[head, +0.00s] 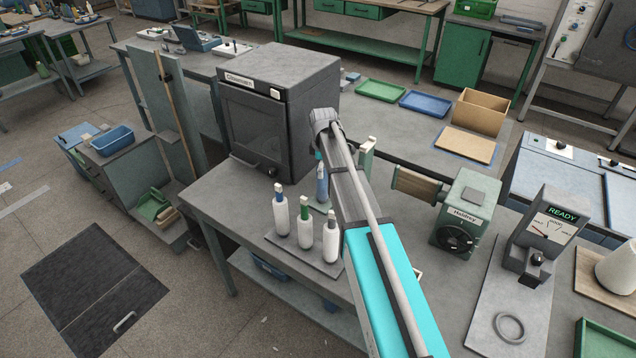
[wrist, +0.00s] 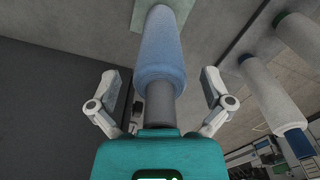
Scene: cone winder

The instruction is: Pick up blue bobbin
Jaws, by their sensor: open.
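The blue bobbin (head: 322,186) stands upright on the grey bench beside my arm, on a small pale green pad (wrist: 134,14). In the wrist view the blue bobbin (wrist: 160,58) lies centred between the fingers of my gripper (wrist: 160,84), its grey tube end pointing towards the palm. The fingers are spread, with a gap on each side of the bobbin, and hold nothing. In the head view I cannot make out the fingers; my arm partly covers that area.
White bobbins (head: 305,230) with differently coloured tops stand on a grey board left of my arm. A dark oven-like box (head: 270,115) stands behind the blue bobbin. A green winder (head: 463,212) and a gauge unit (head: 548,232) stand to the right.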

